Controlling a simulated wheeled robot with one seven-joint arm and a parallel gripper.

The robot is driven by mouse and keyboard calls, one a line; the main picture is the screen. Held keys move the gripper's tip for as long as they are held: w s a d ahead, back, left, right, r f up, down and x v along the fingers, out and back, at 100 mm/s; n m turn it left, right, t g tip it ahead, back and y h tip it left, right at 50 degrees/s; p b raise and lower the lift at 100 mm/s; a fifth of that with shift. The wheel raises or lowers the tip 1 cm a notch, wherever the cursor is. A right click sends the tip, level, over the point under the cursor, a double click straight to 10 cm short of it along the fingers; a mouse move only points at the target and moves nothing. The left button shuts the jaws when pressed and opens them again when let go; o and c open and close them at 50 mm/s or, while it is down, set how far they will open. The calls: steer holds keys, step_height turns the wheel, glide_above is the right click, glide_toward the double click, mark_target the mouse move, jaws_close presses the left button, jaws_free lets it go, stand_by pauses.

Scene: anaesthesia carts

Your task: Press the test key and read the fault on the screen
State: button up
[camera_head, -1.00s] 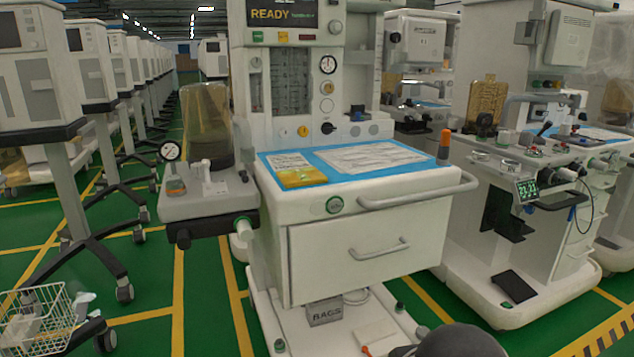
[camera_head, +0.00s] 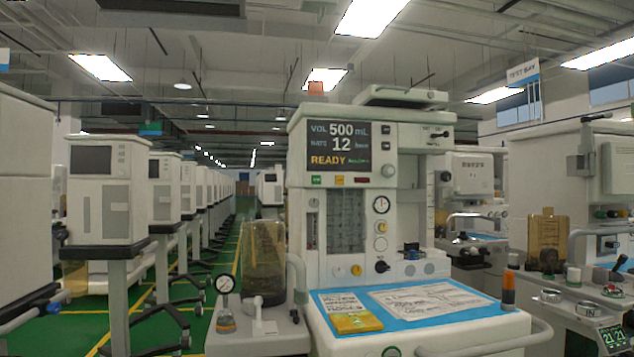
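The screen (camera_head: 338,146) on the middle cart (camera_head: 309,218) is lit. It reads "VOL 500 mL", a second line with 12, and "READY" in yellow with small green text beside it. No fault text shows. Under the screen sit a green key (camera_head: 316,180), a small key (camera_head: 339,181) in the middle and a red key (camera_head: 361,180). Their labels are too small to read, so I cannot tell which is the test key. A round knob (camera_head: 389,170) and two small dark buttons are right of the screen. My gripper is not in view.
The cart's blue-matted worktop (camera_head: 459,309) holds papers and a yellow pad (camera_head: 356,322). An orange-topped cylinder (camera_head: 508,290) stands at its right edge. A side shelf with a gauge (camera_head: 226,285) and a brown canister (camera_head: 264,262) is on the left. Other carts line both sides.

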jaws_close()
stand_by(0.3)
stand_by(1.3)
